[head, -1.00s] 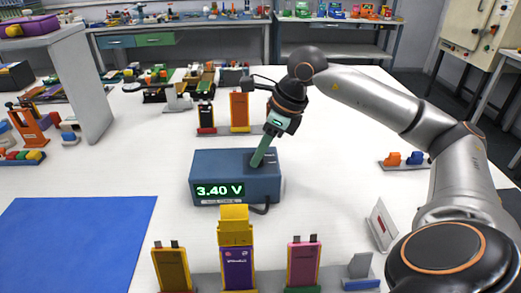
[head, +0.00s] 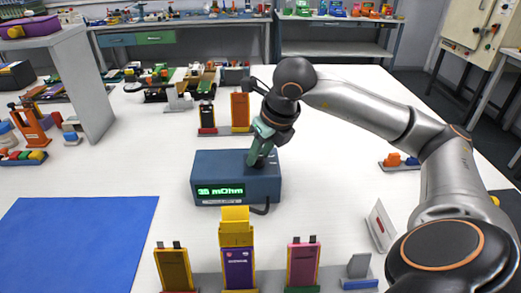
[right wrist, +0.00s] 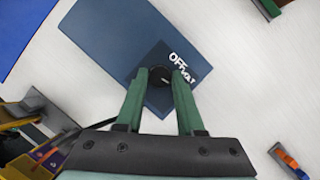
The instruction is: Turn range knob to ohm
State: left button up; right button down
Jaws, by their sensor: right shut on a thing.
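The blue meter box (head: 215,170) stands on the white table in the middle of the head view. Its green display (head: 220,191) reads a value in mOhm. The black range knob (right wrist: 160,78) is on its top, beside white lettering that includes "OFF". My right gripper (head: 254,160) reaches down onto the meter's top at its right. In the right wrist view its green fingers (right wrist: 160,80) are on both sides of the knob, shut on it. The fingers hide part of the knob and some lettering. My left gripper is not in view.
A yellow clamp on a purple pouch cell (head: 237,258) stands in front of the meter, between a gold cell (head: 173,268) and a pink cell (head: 302,262). An orange cell (head: 240,109) stands behind. A blue mat (head: 75,240) lies at left.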

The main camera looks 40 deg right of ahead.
jog(key=shift+m+h, duration=0.4)
jog(key=shift+m, duration=0.7)
jog(key=c, duration=0.5)
grip_release()
jog(key=p+v, duration=0.3)
jog(key=v, duration=0.9)
jog(key=shift+a+r, duration=0.15)
jog(key=shift+r, duration=0.15)
jog(key=shift+f, duration=0.1)
